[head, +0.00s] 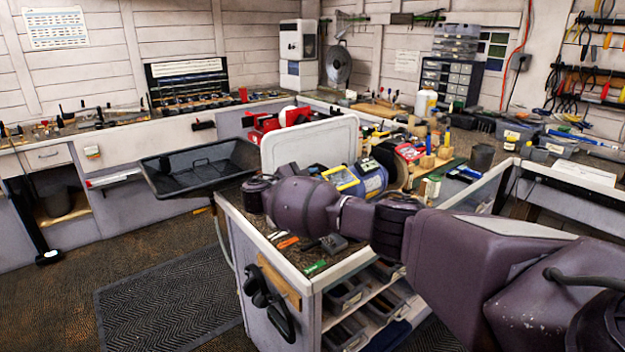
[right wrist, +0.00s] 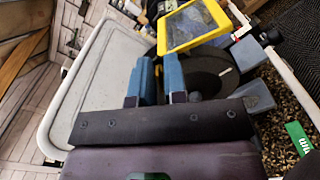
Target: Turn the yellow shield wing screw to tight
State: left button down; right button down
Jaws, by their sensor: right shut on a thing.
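The yellow-framed shield (head: 343,180) stands on the blue grinder (head: 373,176), just behind my right arm in the head view. In the right wrist view the yellow shield (right wrist: 195,27) is at top centre, beside a dark grinding wheel (right wrist: 207,77). My right gripper (right wrist: 161,62) has its two blue fingers close together, just left of the wheel and below the shield's left edge. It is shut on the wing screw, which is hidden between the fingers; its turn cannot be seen. In the head view my wrist hides the fingers. My left gripper is not in view.
A white-rimmed board (head: 312,143) stands close left of the fingers. A black tray (head: 200,167) is farther left. A green item (head: 315,267) and small tools lie near the bench's front edge. Red-and-black machines and bottles crowd the bench behind.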

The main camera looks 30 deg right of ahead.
jog(key=m, duration=0.1)
jog(key=m+b, duration=0.1)
jog(key=m, duration=0.1)
jog(key=shift+f+m, duration=0.2)
jog(key=shift+m, duration=0.1)
jog(key=m+b, duration=0.1)
jog(key=m, duration=0.2)
jog(key=shift+b, duration=0.4)
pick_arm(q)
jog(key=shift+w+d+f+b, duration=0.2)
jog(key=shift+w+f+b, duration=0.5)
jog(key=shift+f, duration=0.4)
pick_arm(e)
jog(key=shift+m, duration=1.5)
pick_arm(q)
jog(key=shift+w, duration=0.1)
pick_arm(e)
jog(key=shift+r, duration=0.1)
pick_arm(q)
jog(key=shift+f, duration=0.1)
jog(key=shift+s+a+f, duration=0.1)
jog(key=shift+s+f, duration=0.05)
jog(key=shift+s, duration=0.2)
pick_arm(e)
jog(key=c, duration=1.2)
grip_release()
jog(key=shift+o, duration=0.2)
jog(key=shift+a, duration=0.1)
